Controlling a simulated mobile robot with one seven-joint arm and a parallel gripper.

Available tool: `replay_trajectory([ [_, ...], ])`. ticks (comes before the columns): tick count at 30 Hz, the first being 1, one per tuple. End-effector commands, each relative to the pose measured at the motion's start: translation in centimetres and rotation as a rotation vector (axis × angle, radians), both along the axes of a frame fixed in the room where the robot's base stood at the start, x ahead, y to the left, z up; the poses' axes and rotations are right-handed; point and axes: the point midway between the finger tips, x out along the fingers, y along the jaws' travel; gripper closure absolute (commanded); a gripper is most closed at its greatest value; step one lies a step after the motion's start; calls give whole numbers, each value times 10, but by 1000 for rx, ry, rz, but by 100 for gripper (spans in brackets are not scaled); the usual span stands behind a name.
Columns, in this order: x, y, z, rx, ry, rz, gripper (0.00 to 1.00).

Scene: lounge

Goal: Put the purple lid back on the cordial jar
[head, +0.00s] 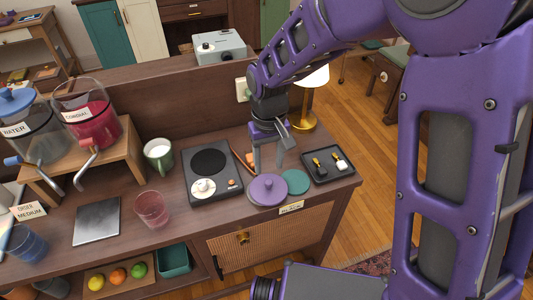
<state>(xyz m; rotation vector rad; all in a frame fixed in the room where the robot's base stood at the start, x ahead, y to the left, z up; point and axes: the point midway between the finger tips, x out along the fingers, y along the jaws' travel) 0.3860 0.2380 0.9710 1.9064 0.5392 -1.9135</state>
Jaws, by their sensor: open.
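The purple lid (265,191) with a round knob lies on the sideboard top, right of the black hot-plate-like device. The cordial jar (92,128) stands on a wooden riser at the left, labelled CORDIAL, with red liquid inside and its top uncovered. My gripper (270,162) is open and points down just behind the lid, with its fingertips close to the lid's far side. I cannot tell whether they touch it. No object shows between the fingers.
A teal disc (296,181) and a black tray (328,178) lie right of the lid. The blue-lidded water jar (40,140) stands beside the cordial jar.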

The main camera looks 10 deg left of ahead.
Motion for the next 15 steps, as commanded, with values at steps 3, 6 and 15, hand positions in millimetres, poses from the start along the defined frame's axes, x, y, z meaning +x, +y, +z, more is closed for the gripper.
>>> replay_trajectory([
  [3,0,0,-7,-1,-1,0,48],
  [6,0,0,-15,-1,0,0,48],
  [15,1,0,-52,0,-2,-1,48],
])
